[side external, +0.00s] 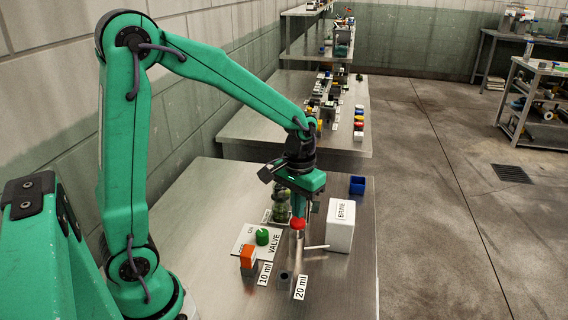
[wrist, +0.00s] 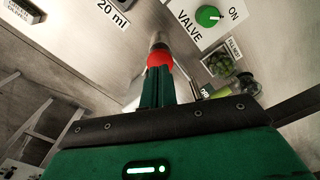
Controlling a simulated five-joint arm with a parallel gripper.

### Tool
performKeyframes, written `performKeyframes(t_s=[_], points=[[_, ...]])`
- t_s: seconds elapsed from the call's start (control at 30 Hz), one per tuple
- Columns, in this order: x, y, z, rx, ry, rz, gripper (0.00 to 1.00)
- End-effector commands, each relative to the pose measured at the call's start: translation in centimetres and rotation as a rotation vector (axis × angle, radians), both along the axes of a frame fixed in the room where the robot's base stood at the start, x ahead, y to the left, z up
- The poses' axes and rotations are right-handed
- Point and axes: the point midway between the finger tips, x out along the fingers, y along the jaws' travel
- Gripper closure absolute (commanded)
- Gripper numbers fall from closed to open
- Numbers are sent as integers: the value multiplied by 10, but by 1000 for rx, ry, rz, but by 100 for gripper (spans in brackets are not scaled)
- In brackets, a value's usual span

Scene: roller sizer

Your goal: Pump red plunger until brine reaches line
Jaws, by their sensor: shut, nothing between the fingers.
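The red plunger (side external: 298,224) stands upright on a metal cylinder in the middle of the bench; its red top also shows in the wrist view (wrist: 159,57). My gripper (side external: 299,211) is shut and empty, pointing down directly above the red top. In the wrist view my closed fingertips (wrist: 157,72) overlap the red top; whether they touch it I cannot tell. A white box labelled BRINE (side external: 341,225) stands right of the plunger. A glass jar with green contents (side external: 281,203) stands behind, partly hidden by my gripper. The brine level and its line cannot be made out.
A VALVE plate with a green knob (side external: 262,237) lies left of the plunger, the knob toward ON. An orange-topped block (side external: 248,256) by the 10 ml label and a small grey cup (side external: 284,278) by the 20 ml label stand in front. A blue bin (side external: 357,185) is behind right.

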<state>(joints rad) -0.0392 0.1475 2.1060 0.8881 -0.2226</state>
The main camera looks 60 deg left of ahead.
Motion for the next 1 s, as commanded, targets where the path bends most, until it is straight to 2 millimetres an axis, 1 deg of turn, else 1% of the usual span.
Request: performKeyframes(t_s=[0.47, 1.0], points=[[0, 0, 0, 0, 0, 0, 100], [0, 0, -11, 0, 1, 0, 100]])
